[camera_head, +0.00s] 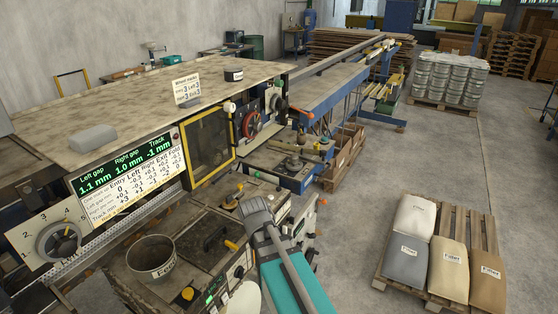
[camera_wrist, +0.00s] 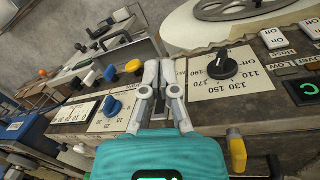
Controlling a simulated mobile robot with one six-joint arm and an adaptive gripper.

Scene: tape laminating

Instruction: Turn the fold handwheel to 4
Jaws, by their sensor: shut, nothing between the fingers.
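No wheel in view carries a fold label that I can read. A dial wheel (camera_head: 58,241) with a yellow mark and large numbers around it is at the lower left of the head view; I cannot tell exactly which number the mark meets. A red handwheel (camera_head: 250,124) is on the machine's front beyond the yellow-framed window. A grey wheel (camera_wrist: 236,8) is cut off at the top of the wrist view. My gripper (camera_head: 252,204) is over the lower bench, apart from these wheels. In the wrist view my gripper (camera_wrist: 160,72) is shut and empty, beside a black temperature knob (camera_wrist: 221,66).
A display (camera_head: 125,165) shows left gap 1.1 mm, right gap 1.0 mm, track -1 mm, above a table with a Fold column. A metal pot (camera_head: 151,257) stands on the bench. A blue knob (camera_wrist: 112,106) is left of my fingers. Open floor lies right, before a sack pallet (camera_head: 450,221).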

